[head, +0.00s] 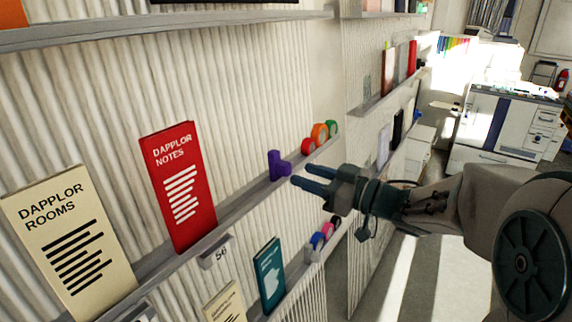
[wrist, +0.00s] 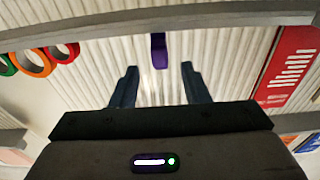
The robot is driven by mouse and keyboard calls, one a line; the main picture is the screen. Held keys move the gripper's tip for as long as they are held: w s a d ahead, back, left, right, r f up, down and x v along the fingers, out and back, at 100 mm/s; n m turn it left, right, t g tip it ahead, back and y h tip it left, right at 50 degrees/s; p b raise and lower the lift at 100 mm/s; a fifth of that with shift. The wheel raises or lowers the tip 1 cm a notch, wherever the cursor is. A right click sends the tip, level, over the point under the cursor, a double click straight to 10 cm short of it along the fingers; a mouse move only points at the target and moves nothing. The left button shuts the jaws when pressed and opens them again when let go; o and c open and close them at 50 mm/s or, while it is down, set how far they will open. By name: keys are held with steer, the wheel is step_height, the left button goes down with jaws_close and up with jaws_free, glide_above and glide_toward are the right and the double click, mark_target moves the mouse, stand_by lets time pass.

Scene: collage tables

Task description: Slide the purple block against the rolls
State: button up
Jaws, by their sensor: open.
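The purple block (head: 277,166) stands on a narrow wall shelf in the head view. It looks L-shaped, with a tall part and a low part toward the rolls. The rolls stand further along the same shelf: a red roll (head: 308,146), an orange roll (head: 320,133) and a green roll (head: 331,127). A gap separates the block from the red roll. My gripper (head: 296,174) is open and empty, its fingers pointing at the shelf close to the block. In the wrist view the purple block (wrist: 158,50) shows beyond and between the two fingers (wrist: 157,80), apart from them.
A red "DAPPLOR NOTES" booklet (head: 180,185) and a cream "DAPPLOR ROOMS" booklet (head: 68,240) lean on the same shelf (head: 240,205), away from the rolls. A lower shelf holds a teal booklet (head: 269,275) and small coloured items. Another shelf (head: 170,29) runs above.

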mark_target(290, 169)
steer(key=x, duration=0.6)
steer(key=shift+w+a+p, duration=0.1)
steer(key=shift+a+p, duration=0.05)
steer(key=shift+p, duration=0.25)
steer(key=shift+c, duration=0.3)
jaws_close()
